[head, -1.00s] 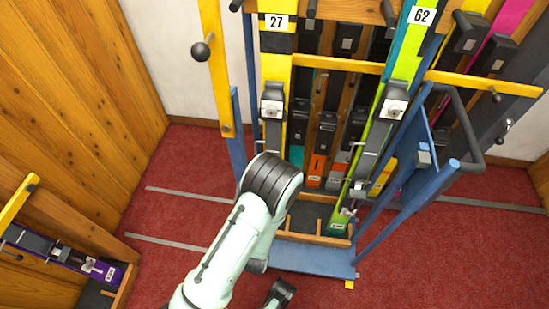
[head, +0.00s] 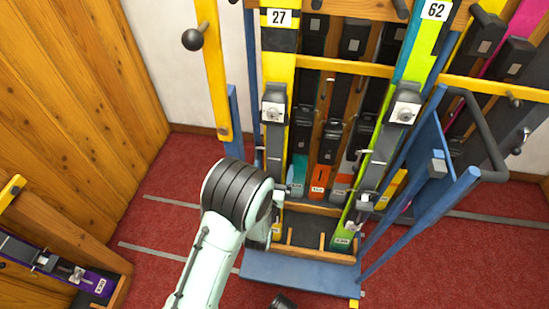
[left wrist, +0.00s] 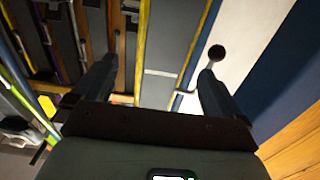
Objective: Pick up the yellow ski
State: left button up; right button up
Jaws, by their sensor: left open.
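The yellow ski (head: 279,63), with number 27 on its upper part and a grey and black binding, stands upright at the left of the rack in the head view. Its lower part is partly behind my left wrist. In the left wrist view my left gripper (left wrist: 155,72) is open, with its two dark fingers wide apart. A long grey surface with yellow edges shows between and beyond the fingers; I cannot tell if it is this ski. In the head view my left arm hides the fingers.
The blue-footed rack (head: 300,272) holds several other skis, including a green ski (head: 420,60) numbered 62. A yellow post with a dark knob (head: 193,39) stands left of the yellow ski. A purple ski (head: 95,282) lies at the lower left. Red floor is clear between.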

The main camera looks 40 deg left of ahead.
aim_at(274, 152)
pick_arm(q)
jog(key=x, duration=0.4)
jog(key=shift+a+r+b, duration=0.1)
jog(key=shift+a+b, duration=0.15)
jog(key=shift+b, duration=0.05)
jog(key=c, duration=1.8)
jog(key=shift+r, duration=0.1)
grip_shut()
pick_arm(e)
jog(key=shift+s+d+f, duration=0.1)
jog(key=shift+s+f, duration=0.6)
pick_arm(q)
jog(key=shift+r, duration=0.15)
jog(key=shift+r, duration=0.35)
notch_tip(274, 152, up, 3)
jog(key=shift+f+p, duration=0.15)
jog(key=shift+p, duration=0.6)
notch_tip(274, 152, up, 16)
jog(key=p, duration=0.6)
pick_arm(e)
jog(key=s+a+r+g+y, duration=0.1)
jog(key=s+a+r+g, duration=0.2)
jog(key=s+a+r, duration=0.2)
jog(key=s+r, duration=0.3)
jog(key=r, duration=0.1)
jog(key=shift+a+r+n+y, duration=0.15)
jog(key=shift+r+n+y, duration=0.15)
jog(key=shift+n, duration=0.1)
jog(key=shift+s+f, duration=0.1)
jog(key=shift+s, duration=0.05)
